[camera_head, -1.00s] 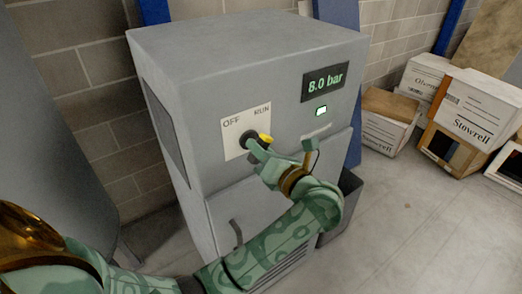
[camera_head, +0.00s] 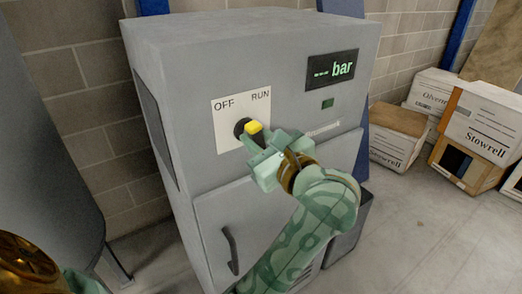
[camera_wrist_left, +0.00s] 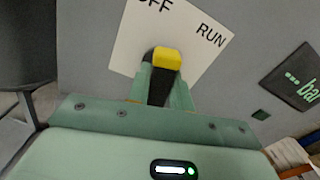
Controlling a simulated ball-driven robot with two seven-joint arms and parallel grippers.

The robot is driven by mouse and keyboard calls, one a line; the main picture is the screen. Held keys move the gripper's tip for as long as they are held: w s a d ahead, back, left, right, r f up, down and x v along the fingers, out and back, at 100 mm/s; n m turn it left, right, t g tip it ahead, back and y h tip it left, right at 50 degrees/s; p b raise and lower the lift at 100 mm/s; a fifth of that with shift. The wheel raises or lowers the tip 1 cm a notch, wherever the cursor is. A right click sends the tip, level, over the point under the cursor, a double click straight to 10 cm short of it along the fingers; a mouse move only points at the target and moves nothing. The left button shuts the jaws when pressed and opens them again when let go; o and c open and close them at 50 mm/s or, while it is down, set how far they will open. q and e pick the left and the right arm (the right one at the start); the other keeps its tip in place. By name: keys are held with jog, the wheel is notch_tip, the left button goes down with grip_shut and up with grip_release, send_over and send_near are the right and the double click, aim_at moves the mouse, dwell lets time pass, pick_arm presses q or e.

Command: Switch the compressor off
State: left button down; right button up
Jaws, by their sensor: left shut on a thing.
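The compressor (camera_head: 190,100) is a tall grey cabinet with a white OFF/RUN plate (camera_head: 226,109) on its front. A black rotary switch with a yellow tip (camera_head: 254,127) sits on the plate, and it also shows in the wrist view (camera_wrist_left: 168,57). The display (camera_head: 332,70) shows dashes and "bar". The small lamp (camera_head: 327,104) beneath it is dark. My right gripper is out of view.
A door with a dark handle (camera_head: 231,250) is below the switch. A grey bin (camera_head: 350,225) stands at the cabinet's right. Several boxes, one marked Stowrell (camera_head: 484,125), stand at the right by the block wall. A grey rounded tank (camera_head: 45,150) stands at the left.

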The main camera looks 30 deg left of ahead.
pick_arm(q)
jog(key=n+b, duration=0.3)
jog(key=shift+f+n+b, duration=0.3)
jog(key=shift+n+b, duration=0.1)
jog(key=shift+r+n+b, duration=0.15)
jog(key=shift+n+b, duration=0.45)
jog(key=shift+n, duration=0.1)
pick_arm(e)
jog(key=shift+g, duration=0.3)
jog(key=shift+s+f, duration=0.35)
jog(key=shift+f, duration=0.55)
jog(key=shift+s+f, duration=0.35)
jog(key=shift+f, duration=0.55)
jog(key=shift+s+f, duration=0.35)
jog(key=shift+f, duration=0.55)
pick_arm(q)
jog(key=shift+r, duration=0.1)
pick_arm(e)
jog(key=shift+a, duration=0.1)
pick_arm(q)
jog(key=c, duration=1.2)
grip_release()
jog(key=shift+c, duration=0.2)
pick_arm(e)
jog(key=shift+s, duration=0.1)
